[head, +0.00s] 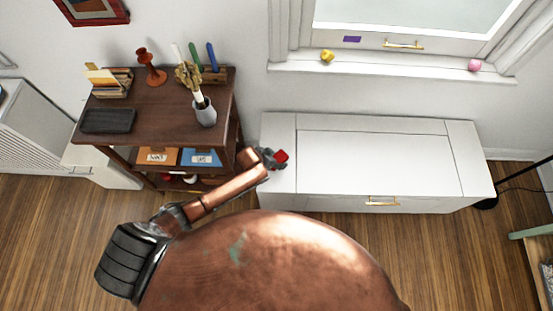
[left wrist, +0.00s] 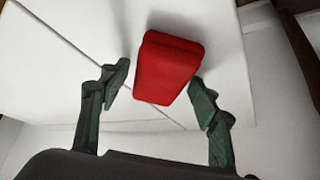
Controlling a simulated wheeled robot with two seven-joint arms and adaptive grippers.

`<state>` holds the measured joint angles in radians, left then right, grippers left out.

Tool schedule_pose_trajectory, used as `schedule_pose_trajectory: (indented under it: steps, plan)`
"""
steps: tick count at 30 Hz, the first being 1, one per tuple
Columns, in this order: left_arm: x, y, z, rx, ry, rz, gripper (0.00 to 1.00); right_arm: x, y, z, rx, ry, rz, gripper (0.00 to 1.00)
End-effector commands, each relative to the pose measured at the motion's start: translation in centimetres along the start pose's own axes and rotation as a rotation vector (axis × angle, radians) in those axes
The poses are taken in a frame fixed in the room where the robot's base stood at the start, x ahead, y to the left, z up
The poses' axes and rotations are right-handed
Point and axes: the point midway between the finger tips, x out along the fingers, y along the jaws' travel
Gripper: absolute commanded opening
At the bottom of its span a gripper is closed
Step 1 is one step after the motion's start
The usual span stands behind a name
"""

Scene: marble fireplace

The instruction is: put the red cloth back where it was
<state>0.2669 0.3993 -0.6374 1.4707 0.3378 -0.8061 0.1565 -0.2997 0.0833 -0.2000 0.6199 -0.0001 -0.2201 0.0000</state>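The red cloth (left wrist: 168,68) is a small, thick folded block in the left wrist view. It appears to lie on the white top below, near a seam. In the head view the red cloth (head: 281,156) shows at the tip of my left gripper (head: 273,158), over the left end of the white bench (head: 380,160). In the left wrist view my left gripper (left wrist: 160,88) is open, with one finger on each side of the cloth's near end. The fingers look apart from it or barely beside it. My right gripper is not in view.
A dark wooden shelf unit (head: 158,115) stands left of the bench, with a grey vase (head: 204,112), a black tray (head: 108,121) and a candlestick (head: 150,68) on top. A yellow object (head: 327,56) and a pink ball (head: 474,65) sit on the windowsill. The bench top is otherwise clear.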

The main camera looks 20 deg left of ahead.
Motion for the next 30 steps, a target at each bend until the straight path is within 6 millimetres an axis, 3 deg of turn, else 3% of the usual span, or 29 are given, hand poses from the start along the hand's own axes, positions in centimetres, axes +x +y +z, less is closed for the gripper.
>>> schedule_pose_trajectory:
  steps: [10,14,24,30]
  plan:
    - [-0.1,0.0,0.0,0.000,0.000,0.000,0.64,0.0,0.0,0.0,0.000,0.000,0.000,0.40]
    - [-0.9,-0.1,-0.2,0.000,-0.001,-0.001,0.64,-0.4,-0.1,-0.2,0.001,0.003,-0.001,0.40]
    - [-7.8,-0.1,-0.3,0.001,0.002,-0.001,0.64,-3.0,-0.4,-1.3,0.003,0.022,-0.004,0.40]
    - [-11.0,-0.1,-0.3,0.001,0.002,-0.001,0.64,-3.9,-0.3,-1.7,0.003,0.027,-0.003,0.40]
